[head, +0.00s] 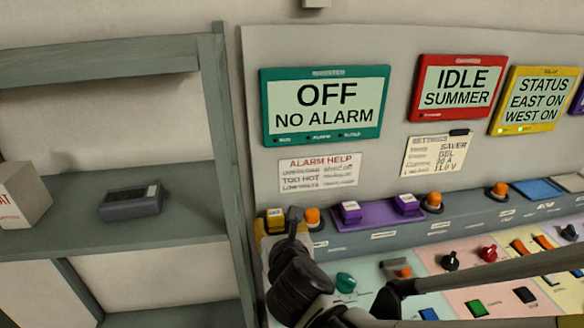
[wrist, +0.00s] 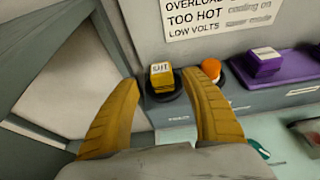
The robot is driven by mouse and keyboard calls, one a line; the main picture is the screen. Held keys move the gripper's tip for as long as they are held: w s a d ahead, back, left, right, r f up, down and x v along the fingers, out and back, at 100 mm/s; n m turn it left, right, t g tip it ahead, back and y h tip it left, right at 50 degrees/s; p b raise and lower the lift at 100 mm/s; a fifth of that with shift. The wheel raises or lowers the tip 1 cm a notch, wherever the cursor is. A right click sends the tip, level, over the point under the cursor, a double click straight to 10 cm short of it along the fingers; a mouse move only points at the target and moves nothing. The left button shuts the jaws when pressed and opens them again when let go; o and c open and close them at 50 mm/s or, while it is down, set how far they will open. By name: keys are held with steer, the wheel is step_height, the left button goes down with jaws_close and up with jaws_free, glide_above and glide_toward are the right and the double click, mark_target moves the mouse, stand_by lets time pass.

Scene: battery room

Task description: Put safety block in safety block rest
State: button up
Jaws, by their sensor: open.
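A small yellow block with a white labelled top (wrist: 161,75) sits on a black round base (wrist: 164,94) at the left end of the panel ledge. I take it for the safety block; its label is too small to read surely. The block also shows in the head view (head: 275,217), just beyond my gripper. In the wrist view my gripper (wrist: 170,78) is open and empty, with the block in the gap between its yellow fingers. I cannot tell whether the fingers touch it. No separate rest is clearly marked; the black base may be it.
An orange button (head: 312,216) stands close right of the block. Two purple blocks (head: 350,212) sit on a purple plate further right. Knobs and switches (head: 450,260) cover the sloped panel below. A grey shelf (head: 90,235) at left holds a dark device (head: 130,202) and a white box (head: 22,195).

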steer(key=s+d+r+m+g+h+p, duration=0.1)
steer(key=s+d+m+g+h, duration=0.15)
steer(key=d+m, duration=0.7)
steer(key=s+d+m+g+h, duration=0.15)
steer(key=s+d+m, duration=0.25)
steer(key=d+m, duration=0.6)
steer(key=s+d+m+g, duration=0.2)
steer(key=s+d+m, duration=0.4)
steer(key=m, duration=1.3)
steer(key=shift+s+d, duration=0.35)
steer(key=shift+s, duration=0.85)
